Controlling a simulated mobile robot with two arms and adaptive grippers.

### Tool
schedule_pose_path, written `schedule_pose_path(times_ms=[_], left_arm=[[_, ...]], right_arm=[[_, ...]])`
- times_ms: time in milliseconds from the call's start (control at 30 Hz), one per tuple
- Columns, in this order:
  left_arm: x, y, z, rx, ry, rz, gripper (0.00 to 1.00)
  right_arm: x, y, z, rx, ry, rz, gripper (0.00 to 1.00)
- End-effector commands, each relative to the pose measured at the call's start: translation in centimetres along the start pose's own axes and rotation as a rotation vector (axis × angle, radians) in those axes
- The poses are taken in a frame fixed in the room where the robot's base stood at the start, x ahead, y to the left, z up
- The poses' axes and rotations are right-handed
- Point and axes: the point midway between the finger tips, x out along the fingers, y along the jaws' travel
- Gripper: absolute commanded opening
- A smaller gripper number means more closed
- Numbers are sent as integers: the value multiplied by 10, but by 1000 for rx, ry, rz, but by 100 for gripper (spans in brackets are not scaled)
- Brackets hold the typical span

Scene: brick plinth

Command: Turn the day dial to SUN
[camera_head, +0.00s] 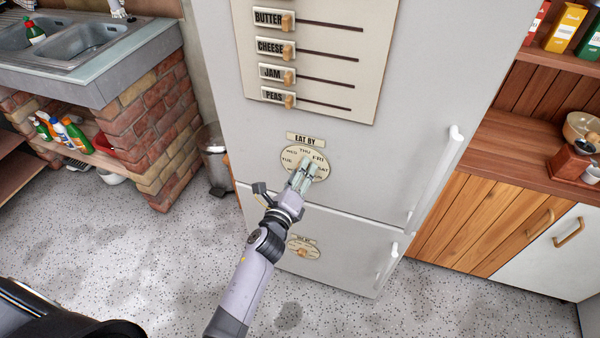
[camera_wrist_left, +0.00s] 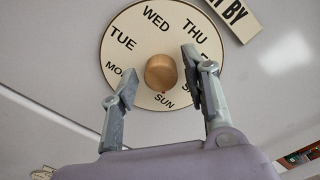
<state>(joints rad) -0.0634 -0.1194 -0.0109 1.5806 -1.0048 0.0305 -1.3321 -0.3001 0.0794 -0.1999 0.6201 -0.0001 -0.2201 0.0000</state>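The day dial (camera_head: 291,154) is a round cream plate with day names on the white fridge door, under an EAT BY label (camera_head: 304,139). In the left wrist view, the dial (camera_wrist_left: 146,35) has a round copper-brown knob (camera_wrist_left: 161,72) at its centre, with SUN printed just below it. I cannot tell which day the knob points to. My left gripper (camera_head: 304,168) is in front of the dial and covers its knob in the head view. In the left wrist view its fingers (camera_wrist_left: 162,68) are apart, one on each side of the knob; contact is unclear. My right gripper is not in view.
A board with sliders for BUTTER, CHEESE, JAM and PEAS (camera_head: 348,97) is above the dial. A second, smaller dial (camera_head: 316,252) is on the lower door. Fridge handles (camera_head: 437,175) stick out at the right. A bin (camera_head: 214,160) and brick sink plinth (camera_head: 150,125) stand left.

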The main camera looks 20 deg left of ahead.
Motion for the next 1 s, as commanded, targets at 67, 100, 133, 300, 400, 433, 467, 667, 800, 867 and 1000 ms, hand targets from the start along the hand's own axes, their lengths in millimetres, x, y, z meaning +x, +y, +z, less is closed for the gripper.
schedule_pose_path(times_ms=[67,100,133,300,400,433,467,667,800,867,1000], left_arm=[[0,0,0,0,0,-1,48],[0,0,0,-1,0,-1,48],[0,0,0,-1,-1,-1,48],[0,-1,0,-1,-1,-1,48],[-6,0,0,-1,0,-1,48],[-10,0,0,-1,0,-1,48],[-14,0,0,-1,1,0,48],[-49,0,-1,-2,1,1,48],[-67,0,0,-2,0,1,48],[-71,0,0,-2,0,0,48],[-75,0,0,-1,-1,-1,48]], right_arm=[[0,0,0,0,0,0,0],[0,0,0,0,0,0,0],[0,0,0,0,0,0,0],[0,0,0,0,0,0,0],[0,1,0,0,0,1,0],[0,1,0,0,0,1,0],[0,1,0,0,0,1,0],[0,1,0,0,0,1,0],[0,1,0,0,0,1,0],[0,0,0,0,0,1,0],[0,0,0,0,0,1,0]])
